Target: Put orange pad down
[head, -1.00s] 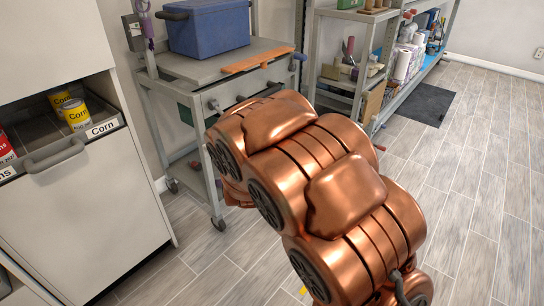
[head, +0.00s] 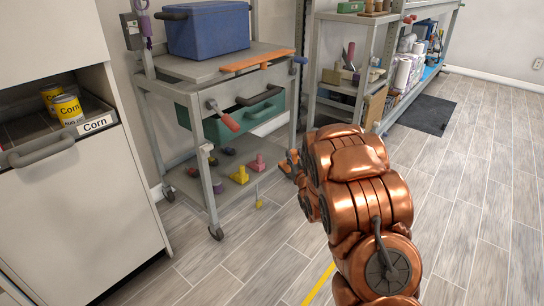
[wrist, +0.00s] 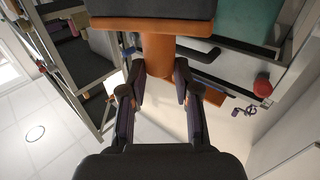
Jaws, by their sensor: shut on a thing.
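The orange pad (wrist: 158,58) is in my gripper (wrist: 160,80) in the wrist view. It has an orange stem, a wide orange plate and a dark grey face on the far side. The two fingers are shut on the stem, one on each side. In the head view my copper arm stands right of the rolling rack and mostly hides the gripper; only a small orange bit shows at its far end. The rolling rack (head: 188,90) has a lower shelf holding a yellow pad (head: 240,175), a pink pad (head: 258,163) and dark or purple pieces.
A blue cooler (head: 208,32) and an orange bar (head: 258,62) are on the rack's top. A green drawer (head: 225,126) and a red-ended handle (head: 229,122) sit below. A cabinet with corn cans (head: 67,108) stands left, and grey shelving right.

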